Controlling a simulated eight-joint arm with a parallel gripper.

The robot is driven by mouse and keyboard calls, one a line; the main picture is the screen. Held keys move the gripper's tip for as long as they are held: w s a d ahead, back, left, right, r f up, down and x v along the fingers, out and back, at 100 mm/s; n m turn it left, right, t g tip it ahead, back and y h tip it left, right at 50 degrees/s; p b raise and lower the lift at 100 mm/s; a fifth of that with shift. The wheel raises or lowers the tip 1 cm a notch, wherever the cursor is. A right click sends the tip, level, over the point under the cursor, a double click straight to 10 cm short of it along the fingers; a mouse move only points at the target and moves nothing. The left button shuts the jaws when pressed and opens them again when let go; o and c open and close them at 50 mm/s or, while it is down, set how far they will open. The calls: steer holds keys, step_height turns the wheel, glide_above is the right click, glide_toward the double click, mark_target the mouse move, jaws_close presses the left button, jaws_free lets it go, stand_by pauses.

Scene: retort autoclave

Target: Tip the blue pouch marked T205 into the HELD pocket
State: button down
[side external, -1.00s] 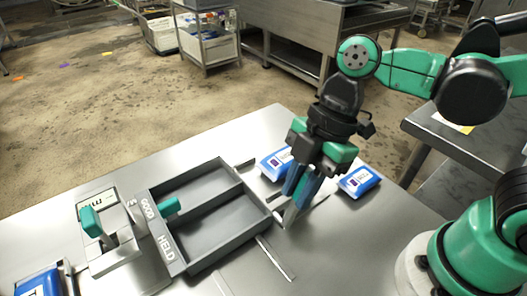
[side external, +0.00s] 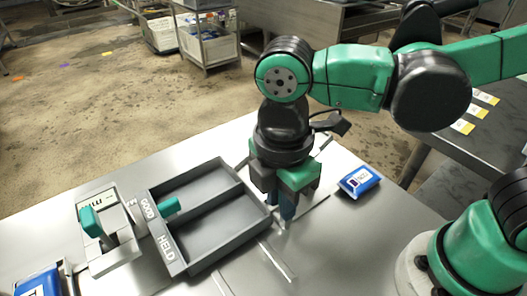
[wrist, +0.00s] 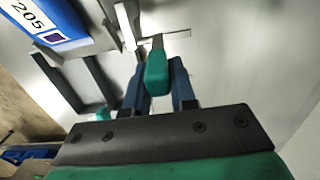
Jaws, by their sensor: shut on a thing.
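A blue pouch (wrist: 55,35) with a white label reading 205 shows large at the wrist view's top left. My gripper (side external: 287,212) points down just right of the grey two-pocket tray (side external: 262,221). Its blue fingers (wrist: 158,92) are shut on a teal handle (wrist: 157,75) with a grey stem; what lies beyond it is unclear. In the side view the tray's nearer pocket is marked HELD (side external: 167,248) and the farther GOOD (side external: 147,209). Both look empty. Another blue pouch (side external: 360,181) lies right of my gripper, its label unreadable there.
A grey device with a teal lever (side external: 91,221) stands left of the tray. A blue pouch (side external: 38,282) is at the lower left corner. A teal knob (side external: 168,207) rises at the tray's left end. The steel table in front is mostly clear.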

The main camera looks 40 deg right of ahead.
steer(key=shift+a+f+h, duration=0.25)
steer(key=shift+a+h, duration=0.4)
steer(key=shift+h, duration=0.3)
steer(key=shift+a+f+h, duration=0.2)
steer(key=shift+a+h, duration=0.4)
steer(key=shift+h, duration=0.35)
steer(key=shift+a, duration=0.1)
steer(key=c, duration=0.7)
jaws_free()
steer(key=shift+v, duration=2.75)
steer(key=shift+a, duration=0.1)
